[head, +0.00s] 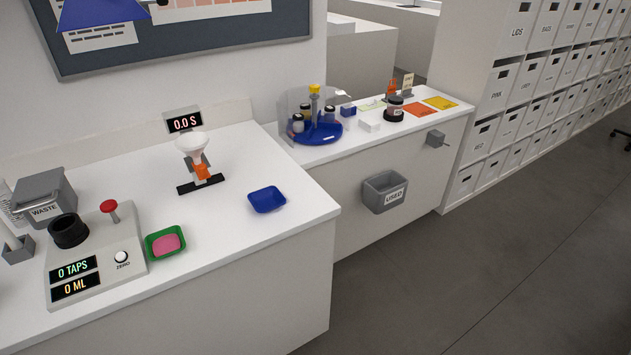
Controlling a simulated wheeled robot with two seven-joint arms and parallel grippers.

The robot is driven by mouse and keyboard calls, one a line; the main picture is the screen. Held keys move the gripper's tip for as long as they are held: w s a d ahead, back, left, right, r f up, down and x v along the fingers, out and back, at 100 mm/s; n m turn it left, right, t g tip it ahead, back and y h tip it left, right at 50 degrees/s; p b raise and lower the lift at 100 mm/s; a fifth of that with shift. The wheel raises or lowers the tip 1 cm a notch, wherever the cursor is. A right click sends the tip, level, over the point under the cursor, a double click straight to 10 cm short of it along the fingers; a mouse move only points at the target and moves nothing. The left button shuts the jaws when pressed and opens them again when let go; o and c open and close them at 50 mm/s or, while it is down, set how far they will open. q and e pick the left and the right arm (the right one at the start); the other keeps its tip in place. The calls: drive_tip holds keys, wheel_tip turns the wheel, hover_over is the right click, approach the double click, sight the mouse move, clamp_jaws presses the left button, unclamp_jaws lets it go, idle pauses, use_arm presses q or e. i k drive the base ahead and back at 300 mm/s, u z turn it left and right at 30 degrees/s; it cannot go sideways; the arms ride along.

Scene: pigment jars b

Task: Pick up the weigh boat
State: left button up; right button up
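Two small shallow dishes shaped like weigh boats stand on the white counter in the head view. A blue dish (267,200) sits near the counter's right front corner and looks empty. A green dish (151,245) sits near the front edge, beside the tapping machine, and holds pink stuff (166,244). I cannot tell from the view which of the two is the weigh boat. Neither of my grippers is in view, and nothing touches either dish.
A tapping machine (103,262) with a black cup, a waste bin (46,190) and a funnel stand (201,184) share the counter. A second counter behind holds a blue jar carousel (311,133), a jar (394,105) and coloured cards. A grey used bin (384,192) hangs on its front.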

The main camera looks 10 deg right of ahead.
sight(266, 199)
drive_tip(key=z, duration=0.15)
drive_tip(key=i, duration=1.15)
drive_tip(key=u, duration=0.25)
